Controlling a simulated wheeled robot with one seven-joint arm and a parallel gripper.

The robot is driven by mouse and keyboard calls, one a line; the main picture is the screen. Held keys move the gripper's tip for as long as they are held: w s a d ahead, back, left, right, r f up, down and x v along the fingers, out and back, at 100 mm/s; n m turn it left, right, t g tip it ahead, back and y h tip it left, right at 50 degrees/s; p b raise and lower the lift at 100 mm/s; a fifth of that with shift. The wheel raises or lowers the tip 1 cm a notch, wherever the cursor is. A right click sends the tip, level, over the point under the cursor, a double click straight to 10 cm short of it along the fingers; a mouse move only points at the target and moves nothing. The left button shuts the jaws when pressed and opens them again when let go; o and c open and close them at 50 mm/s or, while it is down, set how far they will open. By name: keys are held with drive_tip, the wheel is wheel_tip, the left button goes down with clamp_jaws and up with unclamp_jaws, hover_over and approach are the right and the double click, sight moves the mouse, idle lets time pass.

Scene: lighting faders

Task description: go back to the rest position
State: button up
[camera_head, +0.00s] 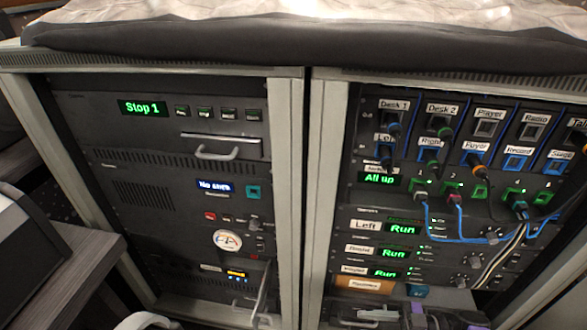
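My gripper does not show clearly in the head view. A white rounded shape at the bottom edge, left of centre, may be part of my own body, but I cannot tell. In front of me stand two rack cabinets in pale grey frames. The left rack (180,165) has a green display (143,108) reading "Stop 1", a blue display (215,186) and a round dial (228,241). The right rack (340,222) has a green display (379,179) reading "All up" and several reading "Run".
A dark padded edge (300,45) with pale crumpled cloth (330,14) lies along the cabinet tops. Blue, pink and white cables (425,215) hang on the right rack. A handle (217,153) juts from the left rack. A grey surface (75,265) stands at the lower left.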

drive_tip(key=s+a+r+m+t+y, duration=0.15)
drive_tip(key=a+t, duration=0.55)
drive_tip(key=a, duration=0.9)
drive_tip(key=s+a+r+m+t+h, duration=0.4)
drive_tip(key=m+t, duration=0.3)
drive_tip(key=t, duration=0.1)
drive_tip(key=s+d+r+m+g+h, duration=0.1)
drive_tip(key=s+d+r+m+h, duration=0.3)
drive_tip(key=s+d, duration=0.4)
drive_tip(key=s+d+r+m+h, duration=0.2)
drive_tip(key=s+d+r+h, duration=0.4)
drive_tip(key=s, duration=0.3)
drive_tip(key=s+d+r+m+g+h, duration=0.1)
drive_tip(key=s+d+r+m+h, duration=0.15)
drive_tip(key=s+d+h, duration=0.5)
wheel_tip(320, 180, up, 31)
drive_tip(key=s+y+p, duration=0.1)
drive_tip(key=p, duration=2.9)
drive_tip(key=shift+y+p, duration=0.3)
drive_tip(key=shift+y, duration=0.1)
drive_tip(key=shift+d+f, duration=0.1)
